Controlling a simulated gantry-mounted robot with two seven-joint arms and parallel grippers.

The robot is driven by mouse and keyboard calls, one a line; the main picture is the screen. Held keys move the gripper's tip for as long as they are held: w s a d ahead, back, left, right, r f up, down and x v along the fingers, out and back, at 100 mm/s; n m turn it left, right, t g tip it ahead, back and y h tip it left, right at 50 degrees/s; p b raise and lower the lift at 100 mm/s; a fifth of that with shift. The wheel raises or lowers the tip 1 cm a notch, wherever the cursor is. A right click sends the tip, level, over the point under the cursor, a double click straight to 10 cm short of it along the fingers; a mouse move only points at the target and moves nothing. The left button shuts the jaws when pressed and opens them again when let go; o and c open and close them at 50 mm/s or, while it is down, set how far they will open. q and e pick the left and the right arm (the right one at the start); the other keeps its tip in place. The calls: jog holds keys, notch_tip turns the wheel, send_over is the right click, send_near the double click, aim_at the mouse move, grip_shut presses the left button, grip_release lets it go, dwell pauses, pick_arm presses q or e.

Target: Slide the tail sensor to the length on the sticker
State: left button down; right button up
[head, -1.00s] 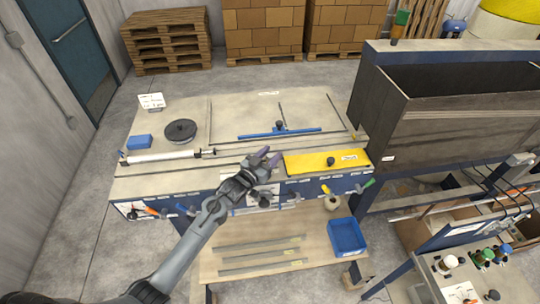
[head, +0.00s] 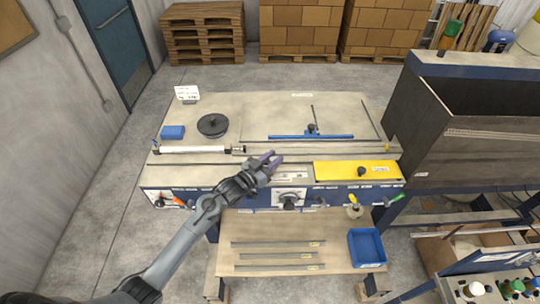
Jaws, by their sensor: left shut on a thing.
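My left gripper (head: 272,160) is over the front part of the grey machine table (head: 235,130), between the white roller's end and the yellow cover. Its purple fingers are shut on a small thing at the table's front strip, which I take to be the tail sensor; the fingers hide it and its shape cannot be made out. White labels show on the machine, one at the table's back edge (head: 302,94) and one on the yellow cover (head: 380,169); their print is too small to read. My right gripper is not in view.
The white roller (head: 192,150) lies left of the gripper, the yellow cover (head: 335,171) right. A black disc (head: 212,125), blue block (head: 172,132) and blue T-shaped bar (head: 311,136) sit farther back. A blue bin (head: 367,247) stands on the lower shelf.

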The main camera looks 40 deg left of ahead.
pick_arm(q)
jog(key=shift+s+a, duration=0.3)
jog(key=shift+a, duration=0.05)
jog(key=shift+d, duration=0.1)
jog(key=c, duration=1)
grip_release()
jog(key=shift+w, duration=0.1)
jog(key=shift+o, duration=0.2)
jog(key=s+a+b, duration=0.1)
jog(key=s, duration=0.9)
jog(key=shift+s+b, duration=0.35)
jog(key=shift+s, duration=0.05)
